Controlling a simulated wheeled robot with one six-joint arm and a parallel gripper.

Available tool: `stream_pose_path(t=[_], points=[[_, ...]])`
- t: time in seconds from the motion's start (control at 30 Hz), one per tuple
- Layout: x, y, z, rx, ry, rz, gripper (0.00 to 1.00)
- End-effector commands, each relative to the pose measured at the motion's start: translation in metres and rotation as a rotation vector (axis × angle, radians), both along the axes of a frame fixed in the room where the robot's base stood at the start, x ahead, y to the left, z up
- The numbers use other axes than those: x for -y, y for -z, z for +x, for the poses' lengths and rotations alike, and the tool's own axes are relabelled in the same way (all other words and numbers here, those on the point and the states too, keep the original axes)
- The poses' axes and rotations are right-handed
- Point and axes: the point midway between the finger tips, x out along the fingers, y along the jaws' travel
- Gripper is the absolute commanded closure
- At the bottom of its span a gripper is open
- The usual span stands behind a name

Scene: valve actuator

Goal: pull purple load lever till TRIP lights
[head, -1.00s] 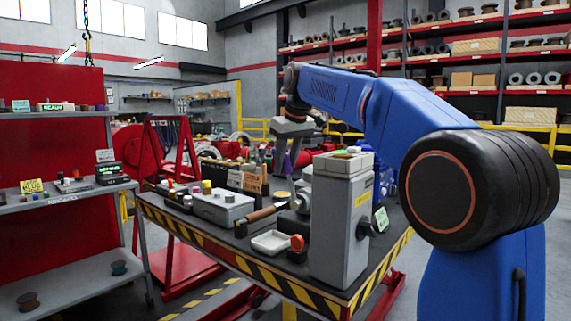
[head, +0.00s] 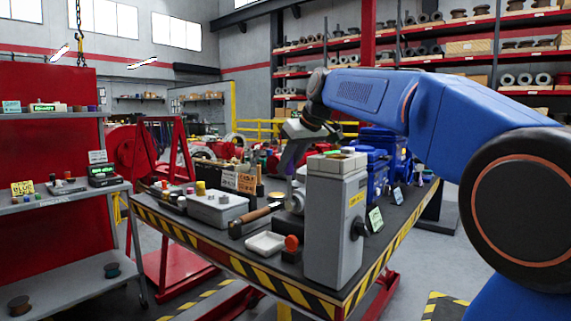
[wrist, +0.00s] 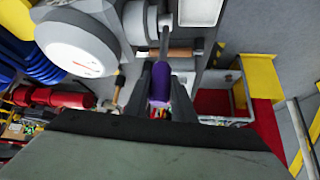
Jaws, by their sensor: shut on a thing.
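The purple load lever's grip (wrist: 160,82) stands between my gripper's two dark fingers in the wrist view. My gripper (wrist: 159,92) is shut on it. A thin grey rod runs from the purple grip toward a grey cylindrical body. In the head view my gripper (head: 292,150) is above the far part of the workbench, behind a tall grey box, and the lever is mostly hidden there. A white round dial (wrist: 78,45) is at the upper left of the wrist view, its reading too small to make out. I cannot make out a TRIP light.
The tall grey box (head: 335,225) stands at the bench's near corner. A wooden-handled tool (head: 255,217), a white tray (head: 265,244) and a grey control box (head: 215,207) lie to its left. Blue units (head: 378,160) stand behind it. A grey shelf rack (head: 70,202) stands at the left.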

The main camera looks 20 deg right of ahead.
Motion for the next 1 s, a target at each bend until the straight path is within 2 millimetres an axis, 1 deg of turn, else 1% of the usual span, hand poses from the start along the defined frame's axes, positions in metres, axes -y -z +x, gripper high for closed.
stream_pose_path(t=[0.27,0.3,0.37,0.67,0.77,0.87,1.0], points=[[0.0,0.0,0.0,0.0,0.0,0.002,1.0],[0.0,0.0,0.0,0.0,0.0,0.002,0.72],[0.0,0.0,0.0,0.0,0.0,0.002,0.58],[0.0,-0.001,-0.001,0.001,0.0,0.0,0.58],[0.002,-0.005,-0.003,0.003,0.001,0.0,0.58],[0.004,-0.014,-0.009,0.004,0.002,0.001,0.58],[0.01,-0.034,-0.023,0.005,0.002,0.001,0.58]])
